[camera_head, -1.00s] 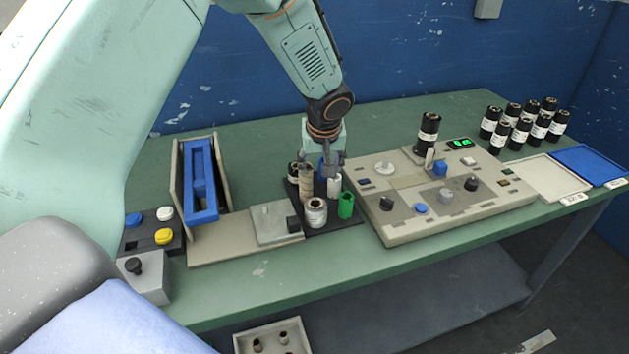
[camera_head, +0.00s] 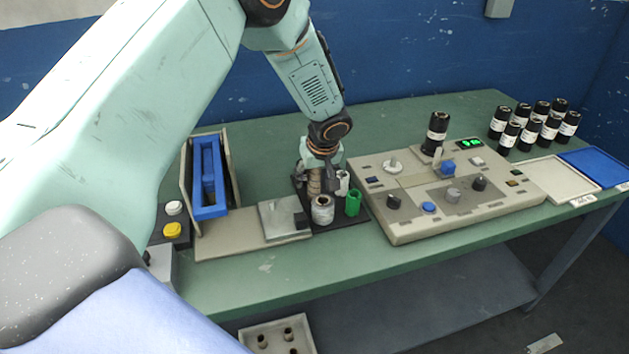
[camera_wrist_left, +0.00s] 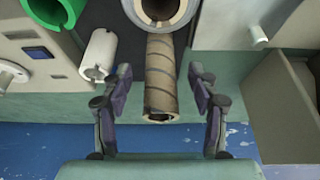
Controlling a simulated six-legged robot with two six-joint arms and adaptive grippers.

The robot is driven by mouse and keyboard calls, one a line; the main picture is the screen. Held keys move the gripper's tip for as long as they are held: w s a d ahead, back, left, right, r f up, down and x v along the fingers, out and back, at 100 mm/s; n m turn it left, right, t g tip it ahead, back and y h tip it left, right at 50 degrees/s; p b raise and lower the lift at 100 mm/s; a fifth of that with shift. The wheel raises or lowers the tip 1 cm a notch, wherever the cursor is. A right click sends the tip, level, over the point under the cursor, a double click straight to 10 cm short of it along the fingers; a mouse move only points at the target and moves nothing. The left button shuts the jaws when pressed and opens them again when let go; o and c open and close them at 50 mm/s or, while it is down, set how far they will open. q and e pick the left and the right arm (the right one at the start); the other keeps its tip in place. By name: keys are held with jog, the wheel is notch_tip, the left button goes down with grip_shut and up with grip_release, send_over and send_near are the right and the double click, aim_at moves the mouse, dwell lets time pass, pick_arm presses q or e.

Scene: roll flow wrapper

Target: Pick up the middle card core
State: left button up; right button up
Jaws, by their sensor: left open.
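The brown card core (camera_wrist_left: 160,80) stands between the two spread fingers of my left gripper (camera_wrist_left: 159,108) in the left wrist view, with a gap on each side. In the head view the core (camera_head: 314,184) is partly hidden by my left gripper (camera_head: 324,180), which is down among the cores. The gripper is open. A wide pale core (camera_head: 322,211) stands in front of the brown one. A slim white core (camera_wrist_left: 98,55) and a green core (camera_wrist_left: 40,27) stand to one side. My right gripper is not in view.
The cores stand on a dark tray (camera_head: 336,222). A metal plate (camera_head: 280,220) and a blue holder (camera_head: 208,180) lie left of it. A control panel (camera_head: 410,228) with knobs is close on the right. Several black rolls (camera_head: 548,128) stand farther right.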

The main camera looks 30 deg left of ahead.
pick_arm(q)
jog(key=shift+x, duration=0.85)
jog(key=shift+r, duration=0.35)
jog(key=c, duration=0.4)
jog(key=shift+a+f, duration=0.1)
jog(key=shift+f, duration=0.05)
jog(key=c, duration=0.5)
jog(key=shift+c, duration=0.8)
